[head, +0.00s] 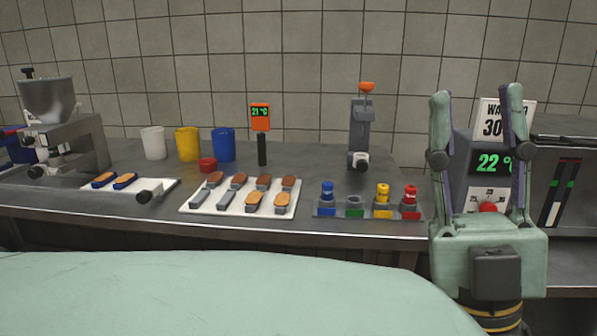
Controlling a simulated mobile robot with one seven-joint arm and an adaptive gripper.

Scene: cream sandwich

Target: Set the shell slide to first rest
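At the left, a pale plate (165,184) that looks like the shell slide lies on the bench beside the hopper machine (70,140). Two brown shells in blue holders (113,180) are on it. I cannot tell from here which rest position the slide is in. My gripper (478,93) is at the right, pointing up, fingers wide apart, with nothing between them. It is far from the slide.
A white tray (188,209) holds several brown shells. Coloured-topped bottles stand in a rack (368,213). White, yellow and blue cups (223,144) stand behind, with a red dish (207,165), a thermometer (260,117) and a grey dispenser (360,130). A heater-like unit (490,163) reads 22.

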